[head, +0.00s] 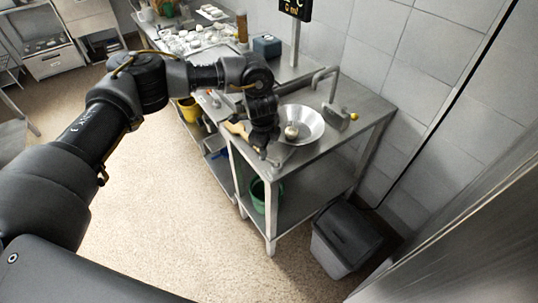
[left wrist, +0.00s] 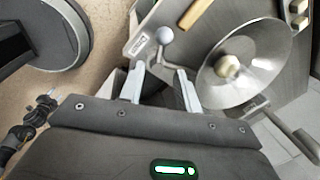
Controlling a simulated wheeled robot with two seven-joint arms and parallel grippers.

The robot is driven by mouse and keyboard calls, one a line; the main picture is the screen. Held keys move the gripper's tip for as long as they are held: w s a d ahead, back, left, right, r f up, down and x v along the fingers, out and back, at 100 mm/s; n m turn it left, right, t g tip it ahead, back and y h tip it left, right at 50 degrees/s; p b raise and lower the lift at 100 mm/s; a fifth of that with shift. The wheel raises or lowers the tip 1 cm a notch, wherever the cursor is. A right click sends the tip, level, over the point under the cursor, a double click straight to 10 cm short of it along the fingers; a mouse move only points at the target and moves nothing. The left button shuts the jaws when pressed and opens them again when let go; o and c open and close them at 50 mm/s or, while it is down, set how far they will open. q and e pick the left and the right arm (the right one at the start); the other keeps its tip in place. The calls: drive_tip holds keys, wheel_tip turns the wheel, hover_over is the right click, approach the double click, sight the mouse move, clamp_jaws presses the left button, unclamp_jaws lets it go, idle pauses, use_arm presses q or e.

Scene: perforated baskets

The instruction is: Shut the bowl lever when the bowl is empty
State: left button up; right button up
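The wide metal bowl (head: 311,123) is set at the steel counter's right part, and it also shows in the left wrist view (left wrist: 268,50). A cream rounded piece (head: 291,131) shows in its middle; I cannot tell whether it is a fitting or contents. I see no liquid. A lever with a grey ball knob (left wrist: 165,35) stands beside the bowl in the left wrist view. My left gripper (left wrist: 160,80) is open, its two fingers apart, with the knob just beyond the fingertips. My right gripper is not in view.
A wooden-coloured piece (head: 237,129) lies left of my gripper.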

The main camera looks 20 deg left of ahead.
sight(269, 158)
use_arm(q)
drive_tip(key=f, duration=0.2)
drive_tip(key=w+f+p, duration=0.1)
drive_tip(key=f, duration=0.4)
drive_tip(key=shift+w+d+f, duration=0.15)
drive_tip(key=shift+w+f, duration=0.1)
drive_tip(key=shift+f, duration=0.1)
clamp_jaws()
